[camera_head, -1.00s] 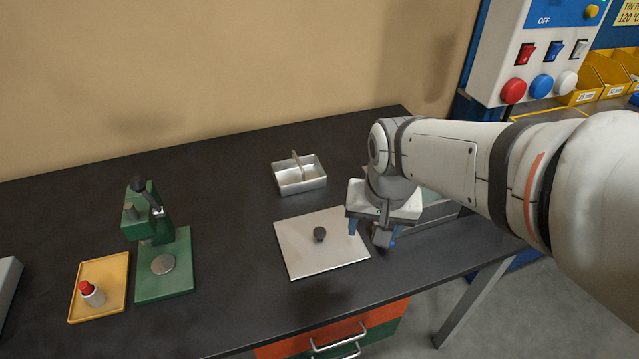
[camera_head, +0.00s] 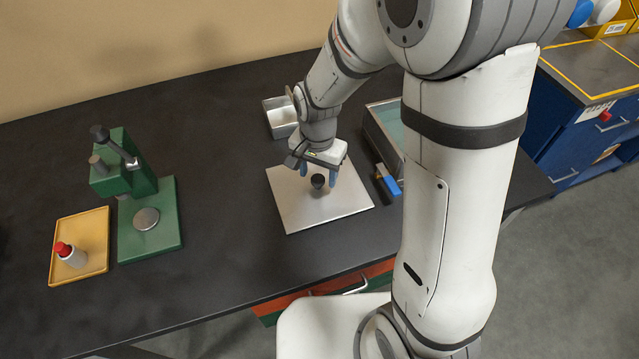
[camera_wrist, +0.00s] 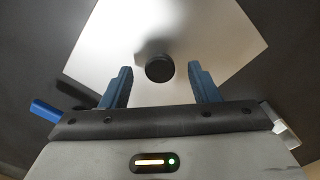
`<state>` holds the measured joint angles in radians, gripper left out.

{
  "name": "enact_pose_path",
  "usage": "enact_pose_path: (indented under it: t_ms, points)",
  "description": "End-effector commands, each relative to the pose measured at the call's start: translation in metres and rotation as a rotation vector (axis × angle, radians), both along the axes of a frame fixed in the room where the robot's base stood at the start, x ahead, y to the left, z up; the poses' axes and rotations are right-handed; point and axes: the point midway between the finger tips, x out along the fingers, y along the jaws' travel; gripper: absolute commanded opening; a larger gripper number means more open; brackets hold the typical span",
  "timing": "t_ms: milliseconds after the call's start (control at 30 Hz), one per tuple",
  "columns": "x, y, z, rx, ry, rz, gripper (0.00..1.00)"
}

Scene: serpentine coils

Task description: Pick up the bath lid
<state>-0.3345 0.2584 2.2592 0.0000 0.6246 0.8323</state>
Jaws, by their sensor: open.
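The bath lid (camera_head: 296,205) is a flat, square, light metal plate lying on the dark bench, with a round black knob (camera_head: 318,181) at its middle. The lid also shows in the wrist view (camera_wrist: 212,32), with its knob (camera_wrist: 159,68) just beyond and between the fingertips. My gripper (camera_head: 319,178) is open and empty, with its blue fingers above the lid near the knob. In the wrist view my gripper (camera_wrist: 161,78) has one finger on each side of the knob, apart from it.
An open bath (camera_head: 385,125) stands right of the lid, partly hidden by my arm. A blue-handled tool (camera_head: 388,182) lies beside the lid. A metal caddy (camera_head: 281,117) is behind. A green press (camera_head: 150,215) and a yellow tray (camera_head: 92,228) with a red-capped bottle (camera_head: 71,255) stand left.

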Motion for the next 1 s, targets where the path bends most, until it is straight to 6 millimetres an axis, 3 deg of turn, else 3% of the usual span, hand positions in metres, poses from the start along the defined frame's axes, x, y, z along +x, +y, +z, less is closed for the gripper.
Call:
enact_pose_path:
  t_ms: [200, 467, 1000]
  points:
    - [0.0, 0.0, -0.024, 0.0, 0.001, -0.002, 0.55]
    - [0.001, -0.001, -0.026, 0.0, 0.0, -0.003, 0.55]
    - [0.001, -0.001, -0.026, 0.001, 0.0, -0.004, 0.11]
